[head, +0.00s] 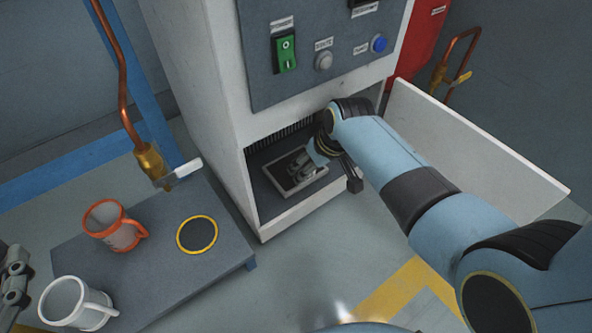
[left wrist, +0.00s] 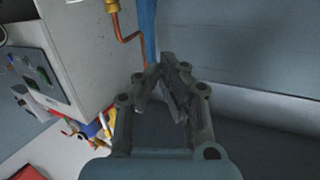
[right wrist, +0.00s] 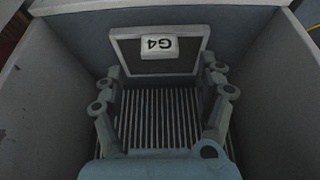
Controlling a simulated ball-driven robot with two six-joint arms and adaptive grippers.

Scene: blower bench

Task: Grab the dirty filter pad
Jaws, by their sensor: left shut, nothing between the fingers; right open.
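The dirty filter pad (head: 278,178), a dark pad in a light frame, lies inside the open lower compartment of the blower cabinet. In the right wrist view the pad (right wrist: 180,65) shows a white tab marked G4 (right wrist: 143,48). My right gripper (head: 303,164) reaches into the compartment over the pad. In the right wrist view my right gripper (right wrist: 162,70) is open, with one finger toward each side of the frame; contact cannot be told. My left gripper (head: 14,278) is at the left edge of the head view; the left wrist view shows it (left wrist: 165,70) shut and empty.
The compartment's pale side walls and slatted grille (right wrist: 160,118) surround my right gripper closely. An open white door panel (head: 480,150) stands at right. A low grey bench (head: 170,285) carries an orange mug (head: 103,233), a white mug (head: 68,300) and a yellow-ringed dark disc (head: 197,234).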

